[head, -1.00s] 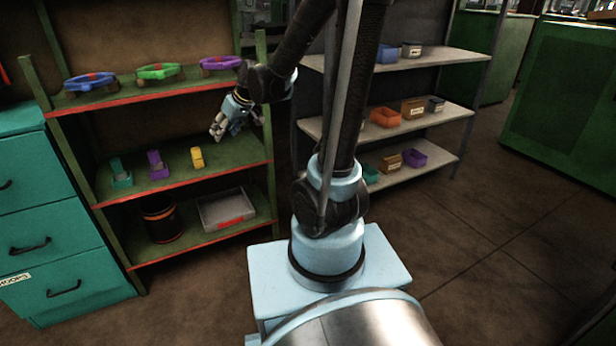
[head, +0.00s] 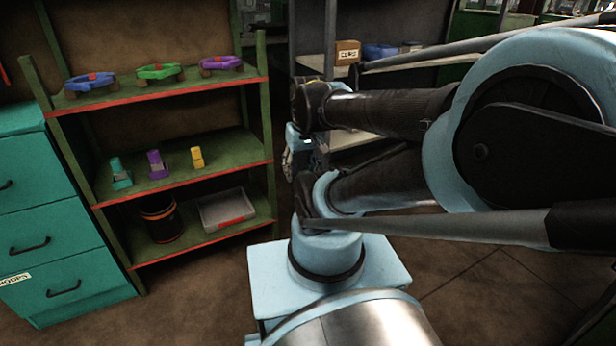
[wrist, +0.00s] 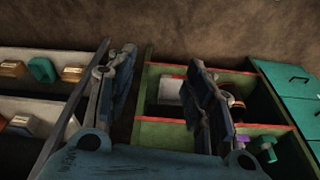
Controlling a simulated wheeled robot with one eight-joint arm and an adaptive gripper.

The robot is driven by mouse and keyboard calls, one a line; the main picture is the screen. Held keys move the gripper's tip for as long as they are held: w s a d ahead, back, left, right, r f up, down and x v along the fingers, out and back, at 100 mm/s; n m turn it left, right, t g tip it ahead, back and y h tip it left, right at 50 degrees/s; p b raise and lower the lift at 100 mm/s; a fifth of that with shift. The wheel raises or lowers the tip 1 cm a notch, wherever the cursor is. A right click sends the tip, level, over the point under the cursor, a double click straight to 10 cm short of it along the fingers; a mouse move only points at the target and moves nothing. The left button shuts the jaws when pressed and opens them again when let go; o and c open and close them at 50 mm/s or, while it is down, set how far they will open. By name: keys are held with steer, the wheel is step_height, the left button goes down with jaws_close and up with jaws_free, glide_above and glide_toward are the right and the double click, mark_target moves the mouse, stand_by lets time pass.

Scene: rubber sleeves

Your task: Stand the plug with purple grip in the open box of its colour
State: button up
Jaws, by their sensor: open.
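The plug with purple grip (head: 157,164) stands on the middle board of the green shelf, between a teal plug (head: 120,173) and a yellow plug (head: 197,157). My gripper (head: 290,152) hangs right of the green shelf in the head view, well apart from the plug. In the wrist view its two fingers (wrist: 160,78) are spread with nothing between them. The purple open box is not visible now; my arm covers most of the grey shelf, where it stood a second ago.
The green shelf (head: 225,172) also bears rings on top and a drum (head: 160,217) and a grey tray (head: 226,210) below. Teal drawers (head: 45,240) stand at its left. On the grey shelf, a tan box (head: 347,52) and a blue box (head: 380,50) show.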

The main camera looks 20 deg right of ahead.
steer(key=s+d, duration=0.1)
steer(key=s+f+m, duration=0.1)
steer(key=s, duration=0.1)
steer(key=shift+d+f+g+h, duration=0.2)
steer(key=shift+d+g+h, duration=0.1)
steer(key=shift+d, duration=0.1)
steer(key=shift+w+f, duration=0.25)
steer(key=shift+w, duration=0.25)
steer(key=shift+c, duration=0.3)
steer(key=shift+s, duration=0.1)
steer(key=c, duration=0.3)
steer(key=shift+a, duration=0.15)
